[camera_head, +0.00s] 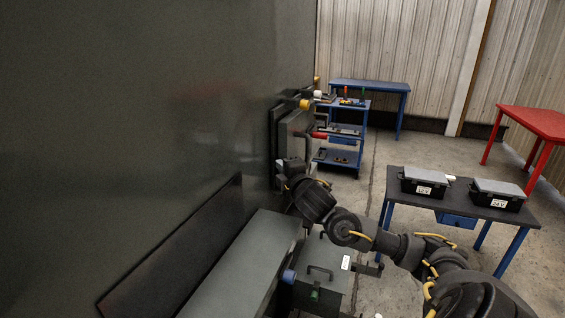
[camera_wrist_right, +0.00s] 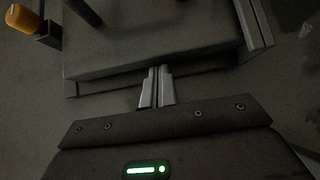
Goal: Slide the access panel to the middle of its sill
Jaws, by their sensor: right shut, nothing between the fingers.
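The grey access panel (camera_head: 292,132) stands against the large dark enclosure wall, seen at a steep angle in the head view. In the right wrist view it is a broad grey slab (camera_wrist_right: 150,45) with a dark bar on it and a ledge along its lower edge. My right gripper (camera_head: 284,181) is at the near, lower end of the panel. In the right wrist view its fingers (camera_wrist_right: 157,72) are together and empty, tips at the slab's edge; I cannot tell whether they touch. The panel's place along its sill is hard to judge. My left gripper is out of view.
A yellow knob (camera_head: 305,104) and a red handle (camera_head: 319,135) stick out by the panel. A table (camera_head: 460,204) with two cases stands right. Open floor lies between.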

